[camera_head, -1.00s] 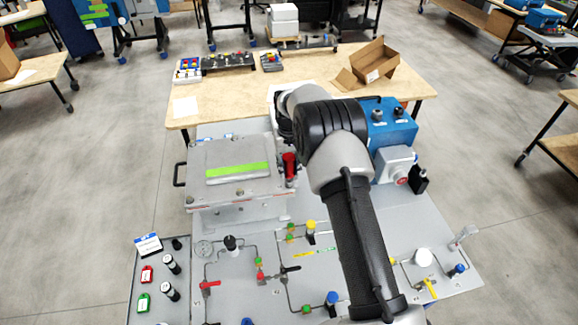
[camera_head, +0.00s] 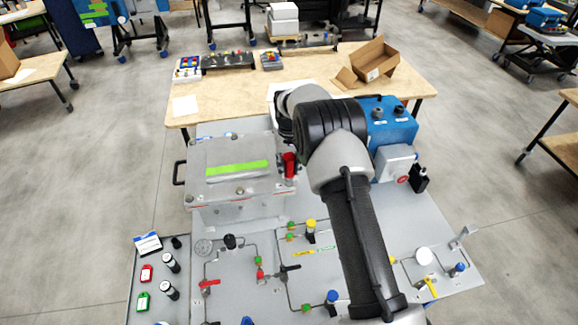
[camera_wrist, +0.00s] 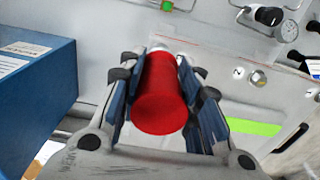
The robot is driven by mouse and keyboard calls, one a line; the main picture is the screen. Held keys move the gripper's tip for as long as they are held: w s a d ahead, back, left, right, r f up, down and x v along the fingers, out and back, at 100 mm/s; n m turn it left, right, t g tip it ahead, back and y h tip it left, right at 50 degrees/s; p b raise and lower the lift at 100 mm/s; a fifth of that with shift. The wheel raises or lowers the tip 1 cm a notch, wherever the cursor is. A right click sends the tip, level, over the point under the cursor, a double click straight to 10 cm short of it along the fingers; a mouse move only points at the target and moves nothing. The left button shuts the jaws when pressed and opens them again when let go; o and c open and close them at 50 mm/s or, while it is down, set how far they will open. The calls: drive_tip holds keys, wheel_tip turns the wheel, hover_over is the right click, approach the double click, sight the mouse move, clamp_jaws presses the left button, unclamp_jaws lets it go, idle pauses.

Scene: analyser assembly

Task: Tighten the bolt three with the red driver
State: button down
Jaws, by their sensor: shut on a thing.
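The red driver (camera_wrist: 160,100) is in my gripper (camera_wrist: 163,75), whose fingers are shut on both sides of its handle in the wrist view. Its far end is hidden behind the handle. In the head view the red driver (camera_head: 289,164) stands roughly upright at the right edge of the grey box lid (camera_head: 222,186); my arm hides most of the gripper there. One bolt (camera_head: 239,191) is at the lid's front edge and another (camera_head: 190,198) at its front left corner. A bolt (camera_wrist: 258,77) also shows right of the gripper in the wrist view. I cannot tell which is bolt three.
A blue box (camera_head: 388,122) with knobs stands right of my arm; a blue box face (camera_wrist: 36,85) fills the wrist view's left. The panel (camera_head: 375,225) in front carries pipes, valves and a gauge (camera_head: 203,247). A cardboard box (camera_head: 377,60) lies on the wooden table behind.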

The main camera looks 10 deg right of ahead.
drive_tip(key=m+b, duration=0.1)
drive_tip(key=m, duration=0.2)
drive_tip(key=shift+f+m, duration=0.1)
drive_tip(key=shift+m, duration=0.2)
drive_tip(key=m, duration=0.4)
drive_tip(key=shift+b, duration=0.35)
drive_tip(key=m, duration=0.5)
drive_tip(key=shift+b, duration=0.3)
drive_tip(key=m, duration=0.4)
drive_tip(key=shift+w+m, duration=0.1)
drive_tip(key=shift+m, duration=0.2)
drive_tip(key=c, duration=1.6)
unclamp_jaws()
drive_tip(key=shift+m, duration=0.6)
drive_tip(key=shift+c, duration=0.2)
drive_tip(key=o, duration=0.3)
drive_tip(key=shift+o, duration=0.2)
